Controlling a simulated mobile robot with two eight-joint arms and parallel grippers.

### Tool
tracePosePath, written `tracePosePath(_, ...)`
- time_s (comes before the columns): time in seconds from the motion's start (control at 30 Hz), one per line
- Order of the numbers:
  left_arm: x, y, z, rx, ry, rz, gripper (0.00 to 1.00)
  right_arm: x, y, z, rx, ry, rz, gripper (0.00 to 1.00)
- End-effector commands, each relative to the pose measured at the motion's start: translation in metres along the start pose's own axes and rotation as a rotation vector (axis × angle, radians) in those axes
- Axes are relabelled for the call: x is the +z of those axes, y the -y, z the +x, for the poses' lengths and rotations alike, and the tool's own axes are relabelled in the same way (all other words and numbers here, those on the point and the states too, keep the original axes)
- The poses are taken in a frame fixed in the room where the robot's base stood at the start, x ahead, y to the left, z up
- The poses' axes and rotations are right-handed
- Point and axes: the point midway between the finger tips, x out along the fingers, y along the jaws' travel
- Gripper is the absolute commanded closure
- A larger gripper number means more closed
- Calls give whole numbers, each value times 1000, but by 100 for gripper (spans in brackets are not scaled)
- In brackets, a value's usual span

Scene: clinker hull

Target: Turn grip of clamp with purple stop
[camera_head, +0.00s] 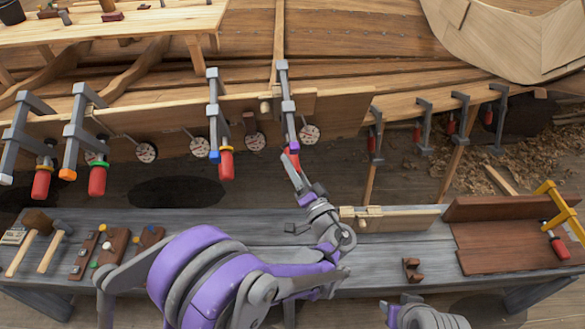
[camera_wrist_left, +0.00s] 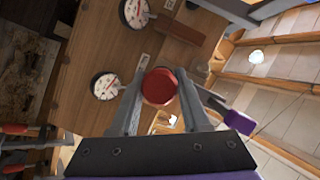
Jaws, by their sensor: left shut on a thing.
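The clamp (camera_head: 287,98) with the purple stop (camera_head: 284,152) hangs on the plank edge, right of the clamp with the blue stop (camera_head: 214,155). Its purple stop also shows in the left wrist view (camera_wrist_left: 240,122), at the end of a grey bar. My left gripper (camera_head: 293,164) reaches up from below and is shut on the clamp's red grip (camera_head: 292,155). In the left wrist view the round red end of the grip (camera_wrist_left: 158,87) sits between the two fingers. The fingers hide part of the grip. My right gripper's jaws are not visible.
Clamps with orange (camera_head: 67,174) and green (camera_head: 98,164) stops are on the left. Round dials (camera_head: 309,134) hang close beside the held grip. The grey workbench (camera_head: 210,220) below carries mallets (camera_head: 35,222), a wooden board (camera_head: 400,217) and a yellow clamp (camera_head: 560,212).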

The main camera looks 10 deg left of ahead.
Motion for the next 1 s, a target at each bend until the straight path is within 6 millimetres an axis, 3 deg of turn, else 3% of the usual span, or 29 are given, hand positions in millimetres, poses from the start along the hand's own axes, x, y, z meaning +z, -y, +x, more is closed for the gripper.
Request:
tracePosePath(0.5,2,-3,-1,-146,1,385,100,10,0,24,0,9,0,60)
tracePosePath(1.0,2,-2,-1,-193,3,510,100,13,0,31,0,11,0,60)
